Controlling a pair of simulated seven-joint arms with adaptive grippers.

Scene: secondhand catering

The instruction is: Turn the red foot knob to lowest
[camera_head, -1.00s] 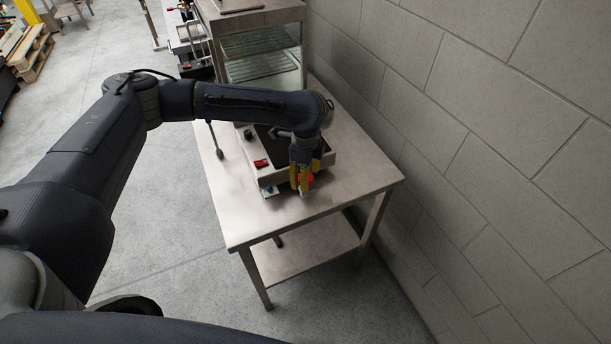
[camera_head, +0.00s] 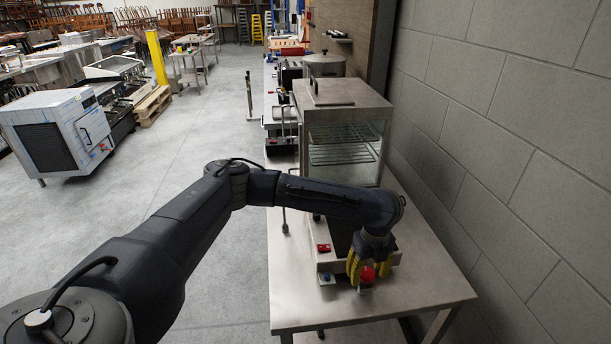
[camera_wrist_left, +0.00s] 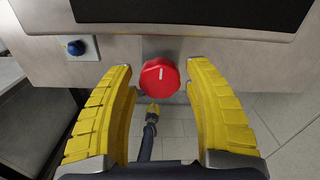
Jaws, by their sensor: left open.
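The red knob (camera_wrist_left: 160,78) sits on the front face of a metal appliance in the left wrist view, with a white mark near its top centre. It also shows in the head view (camera_head: 367,274), low on the appliance front. My left gripper (camera_head: 361,284) is at the knob. In the wrist view its two yellow fingers (camera_wrist_left: 160,92) are spread apart, one on each side of the knob, with gaps visible; it holds nothing.
The appliance stands on a steel table (camera_head: 430,290) beside a block wall (camera_head: 500,150). A glass-fronted cabinet (camera_head: 343,140) stands behind it. A blue knob (camera_wrist_left: 76,48) is left of the red one. A red switch (camera_head: 323,248) is on the appliance. Open floor lies left of the table.

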